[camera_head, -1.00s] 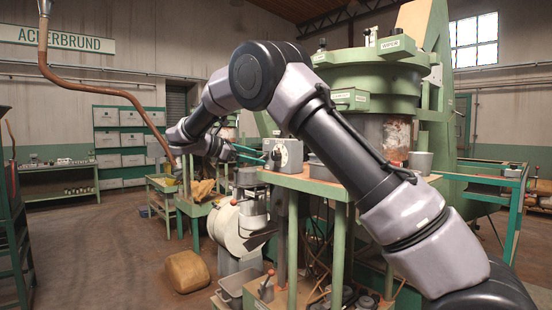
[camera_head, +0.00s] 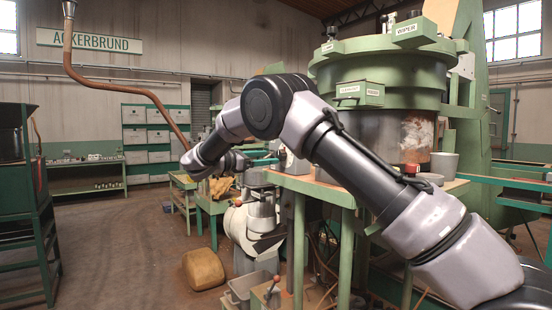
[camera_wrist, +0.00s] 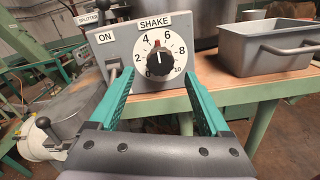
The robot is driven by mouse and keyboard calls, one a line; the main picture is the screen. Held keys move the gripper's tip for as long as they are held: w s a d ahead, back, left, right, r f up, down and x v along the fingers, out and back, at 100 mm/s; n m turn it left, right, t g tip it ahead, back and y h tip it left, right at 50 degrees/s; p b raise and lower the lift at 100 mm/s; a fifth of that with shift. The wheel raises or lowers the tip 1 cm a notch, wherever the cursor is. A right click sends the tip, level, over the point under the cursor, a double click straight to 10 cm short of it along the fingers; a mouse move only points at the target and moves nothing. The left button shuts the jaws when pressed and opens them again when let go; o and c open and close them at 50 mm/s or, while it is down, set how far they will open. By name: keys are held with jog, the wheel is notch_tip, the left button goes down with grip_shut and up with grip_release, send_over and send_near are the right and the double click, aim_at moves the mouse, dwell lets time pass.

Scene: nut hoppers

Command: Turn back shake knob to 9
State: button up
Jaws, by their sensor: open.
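The shake knob (camera_wrist: 159,60) is a black knob on a round white dial marked 0 to 10, under a SHAKE label (camera_wrist: 154,23). Its red-tipped pointer stands near the top, between 4 and 6. The dial is on a grey control box (camera_wrist: 114,52), which also shows in the head view (camera_head: 291,164), partly behind my arm. My gripper (camera_wrist: 158,75) is open, with a teal finger to the left and right of the dial's lower part. Nothing is held, and the knob looks untouched.
An ON label (camera_wrist: 105,37) and a lever (camera_wrist: 113,70) are on the box's left. A grey metal tray (camera_wrist: 272,47) stands on the bench to the right. A large green-rimmed hopper (camera_head: 380,75) rises behind the bench. A brown sack (camera_head: 203,268) lies on the floor.

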aim_at(278, 157)
jog(key=shift+x, duration=2.05)
grip_shut()
